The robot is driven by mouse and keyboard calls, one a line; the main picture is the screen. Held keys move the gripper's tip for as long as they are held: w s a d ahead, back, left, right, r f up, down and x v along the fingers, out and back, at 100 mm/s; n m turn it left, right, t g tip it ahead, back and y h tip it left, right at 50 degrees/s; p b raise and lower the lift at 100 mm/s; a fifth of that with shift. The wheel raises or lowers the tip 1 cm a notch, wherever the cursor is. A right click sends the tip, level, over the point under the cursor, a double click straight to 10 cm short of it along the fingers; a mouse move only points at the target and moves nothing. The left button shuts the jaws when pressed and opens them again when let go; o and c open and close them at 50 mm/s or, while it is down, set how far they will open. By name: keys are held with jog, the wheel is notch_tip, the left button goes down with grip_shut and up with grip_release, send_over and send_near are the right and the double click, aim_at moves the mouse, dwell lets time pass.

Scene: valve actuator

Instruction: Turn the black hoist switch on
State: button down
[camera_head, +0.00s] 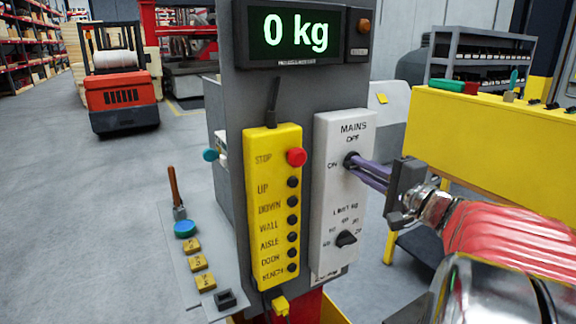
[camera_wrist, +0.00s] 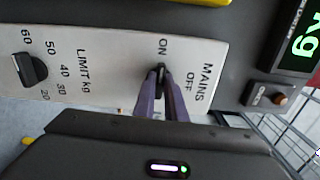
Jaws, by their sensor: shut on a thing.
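The black mains switch (camera_head: 349,158) is a small rotary knob at the top of a white panel (camera_head: 335,262) marked MAINS, with OFF above it and ON to its left. My gripper (camera_head: 355,163) reaches in from the right with its purple fingers shut on the knob. In the wrist view the switch (camera_wrist: 161,74) sits between the two fingertips of my gripper (camera_wrist: 161,80). Its visible part lies in line with the ON label. The fingers hide part of the knob.
A black limit knob (camera_head: 346,239) is lower on the same panel. A yellow button box (camera_head: 263,215) with a red stop button (camera_head: 297,157) is close on the left. The display (camera_head: 296,35) above reads 0 kg. A yellow bench (camera_head: 480,135) stands at right.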

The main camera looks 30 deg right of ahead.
jog(key=shift+a+f, duration=0.15)
jog(key=shift+f, duration=0.05)
jog(key=c, duration=2.1)
grip_release()
jog(key=o, duration=0.3)
jog(key=shift+r, duration=0.1)
jog(key=shift+s, duration=0.1)
jog(key=s, duration=1.3)
jog(key=shift+s+d, duration=0.3)
jog(key=shift+w+a, duration=0.1)
